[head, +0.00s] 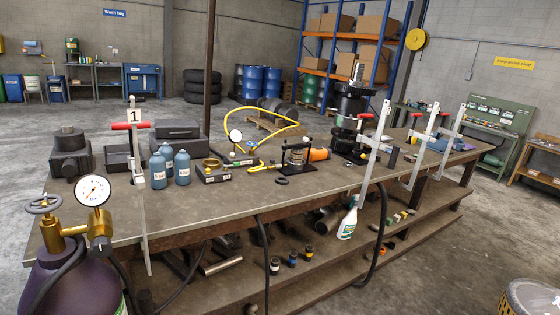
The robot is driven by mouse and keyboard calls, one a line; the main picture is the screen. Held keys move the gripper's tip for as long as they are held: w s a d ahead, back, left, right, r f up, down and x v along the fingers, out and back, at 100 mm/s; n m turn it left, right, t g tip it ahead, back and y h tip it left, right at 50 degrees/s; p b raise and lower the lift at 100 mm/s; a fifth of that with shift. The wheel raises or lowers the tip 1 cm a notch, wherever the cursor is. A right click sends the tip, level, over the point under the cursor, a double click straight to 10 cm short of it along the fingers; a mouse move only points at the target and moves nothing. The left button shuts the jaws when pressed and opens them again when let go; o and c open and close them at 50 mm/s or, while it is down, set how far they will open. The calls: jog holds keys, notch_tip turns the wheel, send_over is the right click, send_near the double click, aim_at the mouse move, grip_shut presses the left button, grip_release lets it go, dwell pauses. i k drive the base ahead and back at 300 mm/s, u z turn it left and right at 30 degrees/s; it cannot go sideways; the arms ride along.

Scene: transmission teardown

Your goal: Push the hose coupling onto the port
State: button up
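A yellow hose (297,122) loops up from the workbench behind a round gauge (235,135). Near the gauge is a dark block with a white label (240,159). A short yellow piece (258,168), perhaps the hose's end with the coupling, lies on the bench between that block and a black frame fixture (297,158). A dark box with a brass ring on top (212,163) sits in front and to the left. I cannot tell which part is the port, or whether the coupling touches it. My gripper is not in view.
A purple cylinder with a gauge (80,262) is at front left. More tall clamps (372,155) line the right edge. A black hose (381,235) hangs down the front.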

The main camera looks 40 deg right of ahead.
aim_at(275, 166)
jog(key=z, duration=0.55)
jog(key=i, duration=1)
jog(key=z, duration=0.9)
jog(key=i, duration=1.75)
jog(key=u, duration=0.45)
jog(key=i, duration=0.8)
jog(key=u, duration=0.45)
